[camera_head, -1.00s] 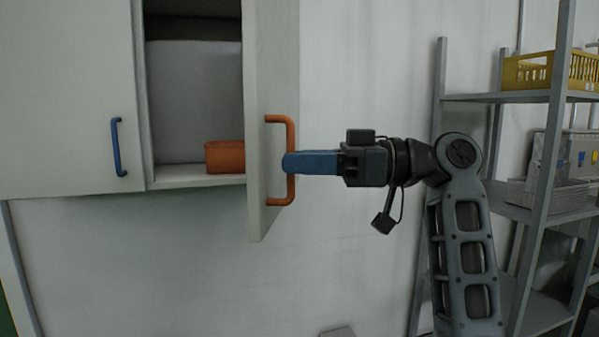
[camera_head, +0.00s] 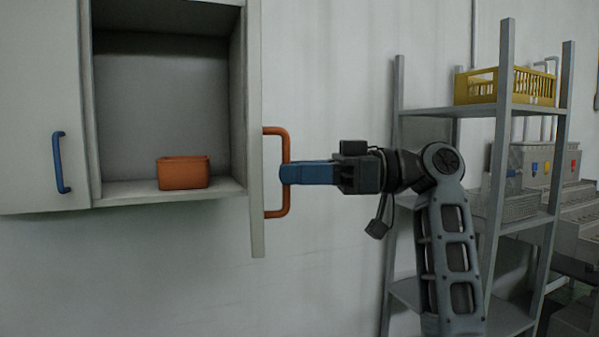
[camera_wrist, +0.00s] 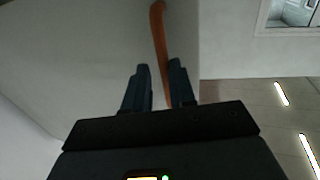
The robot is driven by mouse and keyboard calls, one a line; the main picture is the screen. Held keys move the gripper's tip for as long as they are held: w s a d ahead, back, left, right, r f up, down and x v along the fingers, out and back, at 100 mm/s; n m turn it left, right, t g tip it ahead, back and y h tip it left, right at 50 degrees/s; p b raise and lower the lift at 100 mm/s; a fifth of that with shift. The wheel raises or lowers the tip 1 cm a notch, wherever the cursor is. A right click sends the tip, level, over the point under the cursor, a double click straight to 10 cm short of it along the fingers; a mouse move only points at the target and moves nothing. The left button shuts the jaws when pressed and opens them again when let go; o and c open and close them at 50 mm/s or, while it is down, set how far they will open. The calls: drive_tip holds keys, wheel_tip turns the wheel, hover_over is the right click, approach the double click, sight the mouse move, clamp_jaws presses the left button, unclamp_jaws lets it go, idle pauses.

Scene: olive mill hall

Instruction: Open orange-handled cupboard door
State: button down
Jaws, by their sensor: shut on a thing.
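The cupboard door (camera_head: 256,100) with the orange handle (camera_head: 276,131) stands swung out from the wall cupboard, seen nearly edge-on in the head view. My gripper (camera_head: 285,173) is shut on the upright bar of the orange handle, reaching it from the right. In the wrist view the orange handle (camera_wrist: 158,30) runs down between the two dark fingers (camera_wrist: 160,88). The part of the bar between the fingers is hidden in the head view. The cupboard interior (camera_head: 165,95) is exposed, with an orange box (camera_head: 184,172) on its floor.
A closed door with a blue handle (camera_head: 61,162) is left of the opening. A grey shelf rack (camera_head: 505,70) stands at the right behind my arm, holding a yellow basket (camera_head: 500,88) and other containers. The wall below the cupboard is bare.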

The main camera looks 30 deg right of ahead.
drive_tip(key=c, duration=1.2)
unclamp_jaws()
drive_tip(key=shift+w+d+r, duration=0.15)
drive_tip(key=shift+w+d, duration=0.25)
drive_tip(key=shift+w, duration=0.1)
drive_tip(key=shift+a, duration=0.1)
drive_tip(key=shift+s+a+f, duration=0.15)
drive_tip(key=shift+f, duration=0.05)
drive_tip(key=b+v, duration=0.1)
drive_tip(key=v, duration=0.6)
drive_tip(key=shift+s+d, duration=0.25)
drive_tip(key=shift+d, duration=0.05)
